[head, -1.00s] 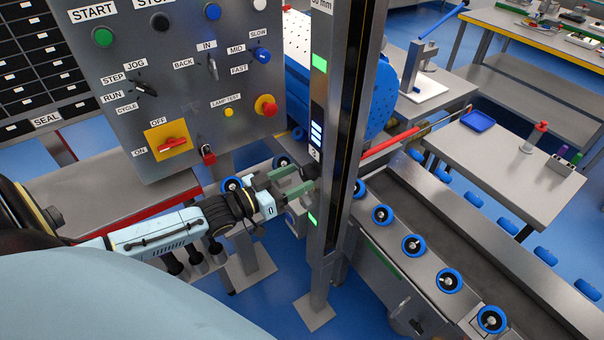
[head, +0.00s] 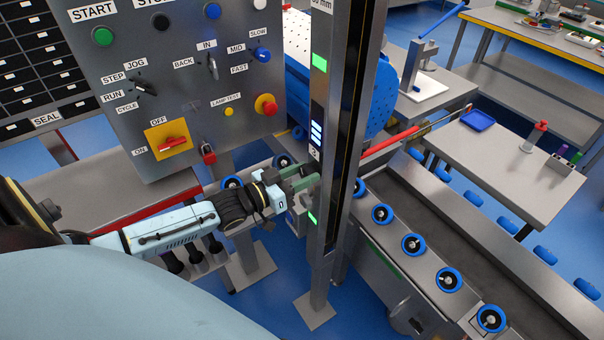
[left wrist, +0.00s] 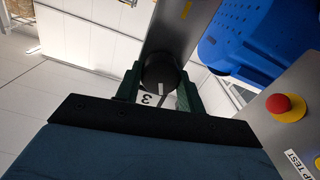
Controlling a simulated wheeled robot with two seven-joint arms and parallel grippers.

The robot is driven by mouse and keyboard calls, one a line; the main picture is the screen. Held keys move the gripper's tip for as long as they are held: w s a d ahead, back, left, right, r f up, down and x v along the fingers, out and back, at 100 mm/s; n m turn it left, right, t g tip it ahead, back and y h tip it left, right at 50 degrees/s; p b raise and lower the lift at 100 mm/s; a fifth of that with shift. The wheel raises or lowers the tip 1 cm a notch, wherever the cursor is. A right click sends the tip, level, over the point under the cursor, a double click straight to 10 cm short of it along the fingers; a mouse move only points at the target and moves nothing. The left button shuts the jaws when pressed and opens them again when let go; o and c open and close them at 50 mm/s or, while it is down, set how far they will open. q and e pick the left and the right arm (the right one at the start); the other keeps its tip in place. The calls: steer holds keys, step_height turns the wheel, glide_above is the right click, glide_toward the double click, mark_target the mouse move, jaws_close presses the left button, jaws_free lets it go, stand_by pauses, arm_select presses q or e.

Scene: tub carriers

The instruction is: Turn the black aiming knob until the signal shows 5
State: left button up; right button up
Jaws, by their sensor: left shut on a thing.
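The black aiming knob (left wrist: 160,70) sits between the green fingers of my left gripper (left wrist: 159,88) in the left wrist view, with a pale mark on its face. In the head view my left gripper (head: 305,178) is shut at the side of the grey sensor post (head: 340,120), and its fingers mostly hide the knob there. A small dark display (head: 317,131) on the post shows several white-blue bars; the exact count is hard to read. A label "3" (head: 314,153) is just below it. My right gripper is not in view.
A grey control panel (head: 185,85) with buttons and switches stands to the left. Green lamps (head: 319,62) glow on the post. A conveyor with blue rollers (head: 413,244) runs to the right of the post.

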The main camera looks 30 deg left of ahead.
arm_select(q)
steer(key=m+p, duration=0.1)
steer(key=m, duration=0.3)
steer(key=shift+m, duration=0.3)
steer(key=shift+d+m, duration=0.1)
steer(key=shift+m, duration=2.2)
steer(key=o, duration=1)
steer(key=shift+c, duration=0.2)
steer(key=b+v, duration=0.1)
steer(key=v, duration=1.2)
steer(key=shift+s, duration=0.25)
steer(key=shift+f, duration=0.1)
